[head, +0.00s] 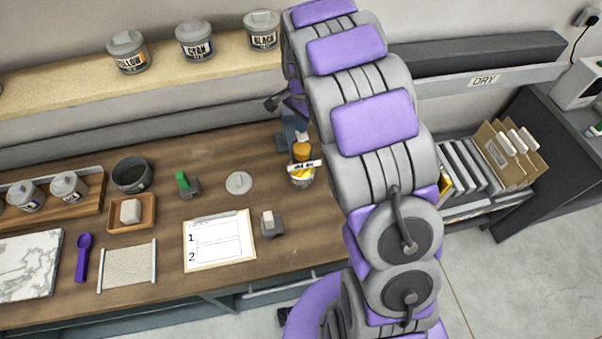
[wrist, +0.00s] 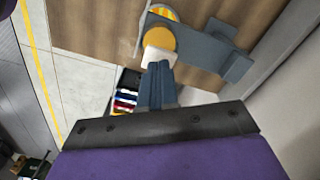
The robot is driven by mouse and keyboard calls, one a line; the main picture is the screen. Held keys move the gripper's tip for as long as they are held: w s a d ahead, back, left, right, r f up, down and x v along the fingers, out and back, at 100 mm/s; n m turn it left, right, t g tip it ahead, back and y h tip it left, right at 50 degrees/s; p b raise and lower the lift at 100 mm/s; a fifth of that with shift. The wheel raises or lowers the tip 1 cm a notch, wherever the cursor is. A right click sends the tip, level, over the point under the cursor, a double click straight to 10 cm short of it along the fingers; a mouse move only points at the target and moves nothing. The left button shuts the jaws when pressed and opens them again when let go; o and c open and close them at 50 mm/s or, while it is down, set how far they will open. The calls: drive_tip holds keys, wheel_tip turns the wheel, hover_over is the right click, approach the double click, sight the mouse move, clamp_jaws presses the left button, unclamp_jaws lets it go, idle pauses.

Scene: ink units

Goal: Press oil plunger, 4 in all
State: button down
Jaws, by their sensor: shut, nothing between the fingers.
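The oil bottle (head: 302,178), with a yellow body, a white label and an orange plunger top (head: 301,152), stands on the bench just left of my arm. In the wrist view an orange-yellow round part (wrist: 163,42) of it shows just beyond my fingertips. My gripper (wrist: 158,70) is shut and empty, pointing at this round part. A small pale block (wrist: 158,60) shows between the fingertips and the round part; I cannot tell whether they touch. In the head view my arm hides most of the gripper.
A blue-grey bracket (wrist: 205,45) is beside the bottle. On the bench are a clipboard (head: 219,240), a round grey lid (head: 239,183), a green-topped stamp (head: 184,183) and a dark bowl (head: 131,175). Ink tins, including cyan (head: 195,43), stand on the back shelf.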

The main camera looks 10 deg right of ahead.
wheel_tip(320, 180, up, 6)
drive_tip(key=shift+f+p, duration=0.1)
drive_tip(key=shift+p, duration=0.85)
drive_tip(key=s+f+n+b, duration=0.2)
drive_tip(key=s+n+b, duration=0.2)
drive_tip(key=s, duration=0.9)
drive_tip(key=s+f+n+g+b, duration=0.1)
drive_tip(key=s+n+b, duration=0.3)
drive_tip(key=s, duration=0.9)
drive_tip(key=s+f+n+b, duration=0.3)
drive_tip(key=s+n+b, duration=0.1)
drive_tip(key=s, duration=0.9)
drive_tip(key=shift+g+b, duration=0.4)
drive_tip(key=shift+b, duration=0.45)
